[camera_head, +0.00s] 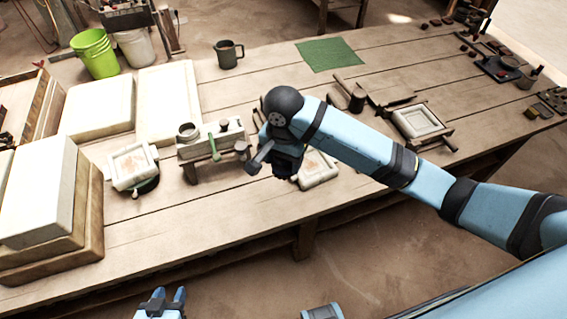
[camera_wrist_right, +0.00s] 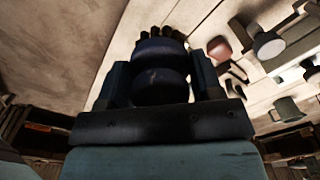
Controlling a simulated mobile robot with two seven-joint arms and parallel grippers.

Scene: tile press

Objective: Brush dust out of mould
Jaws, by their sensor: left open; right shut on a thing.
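My right arm reaches in from the right in the head view. My right gripper (camera_head: 286,165) points down over the bench beside a pale square mould (camera_head: 320,168) with brownish dust in it, partly hidden by the arm. In the right wrist view my right gripper (camera_wrist_right: 160,85) is shut on a dark, rounded brush (camera_wrist_right: 160,52) with bristle-like tips at its far end. Whether the tips touch the mould cannot be told. A second pale mould (camera_head: 132,164), also with brownish marks, sits on a dark round stand at the left. My left gripper (camera_head: 165,302) is open and empty, below the bench's front edge.
A pale press block (camera_head: 222,141) with a green handle stands between the two moulds. Stacked slabs (camera_head: 38,190) fill the left end. A dark mug (camera_head: 229,54), a green cloth (camera_head: 329,54) and a framed tile (camera_head: 420,121) lie farther back. The front strip of bench (camera_head: 180,232) is clear.

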